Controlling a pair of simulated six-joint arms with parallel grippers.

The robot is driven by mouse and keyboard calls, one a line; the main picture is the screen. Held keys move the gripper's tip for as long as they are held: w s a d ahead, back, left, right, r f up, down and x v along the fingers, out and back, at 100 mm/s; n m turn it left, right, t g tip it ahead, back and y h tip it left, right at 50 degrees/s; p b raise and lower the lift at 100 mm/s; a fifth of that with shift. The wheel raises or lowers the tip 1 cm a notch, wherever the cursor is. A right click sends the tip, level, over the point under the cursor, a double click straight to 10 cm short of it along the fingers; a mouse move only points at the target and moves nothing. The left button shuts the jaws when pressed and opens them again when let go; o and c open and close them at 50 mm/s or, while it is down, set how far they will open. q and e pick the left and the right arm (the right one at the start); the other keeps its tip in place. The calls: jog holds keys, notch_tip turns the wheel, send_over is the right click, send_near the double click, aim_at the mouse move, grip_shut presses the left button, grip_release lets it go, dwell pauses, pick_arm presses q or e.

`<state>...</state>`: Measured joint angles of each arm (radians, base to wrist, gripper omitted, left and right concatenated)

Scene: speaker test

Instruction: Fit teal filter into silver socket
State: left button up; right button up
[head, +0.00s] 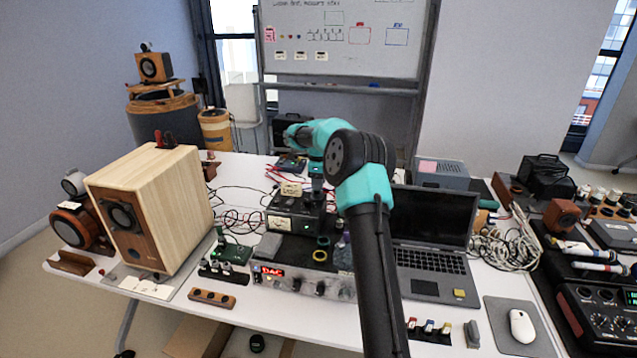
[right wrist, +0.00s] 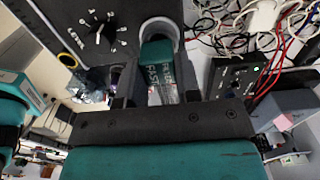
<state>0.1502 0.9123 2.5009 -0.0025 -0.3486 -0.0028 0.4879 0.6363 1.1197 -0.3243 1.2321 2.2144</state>
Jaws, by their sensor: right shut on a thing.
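My right gripper (head: 317,188) points down over the black box with a meter (head: 296,212) in the middle of the table. In the right wrist view its two dark fingers (right wrist: 157,92) are shut on the teal filter (right wrist: 156,54), which has a teal top and a pale printed side. The silver socket (right wrist: 161,24) shows as a grey curved rim around the far end of the filter. I cannot tell how deep the filter sits in it or whether they touch. In the head view the gripper and arm largely hide the filter and socket. My left gripper is not in view.
A wooden speaker (head: 150,210) stands on the left. A silver amplifier (head: 303,283) lies in front of the black box. An open laptop (head: 430,245) is to the right, beside tangled cables (head: 508,240). Red wires run behind the box. A mouse (head: 521,326) lies at front right.

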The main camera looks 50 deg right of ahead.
jog(key=shift+f, duration=0.35)
jog(key=o, duration=0.9)
jog(key=shift+r, duration=0.1)
notch_tip(320, 180, up, 13)
jog(key=shift+f, duration=0.2)
jog(key=shift+w, duration=0.1)
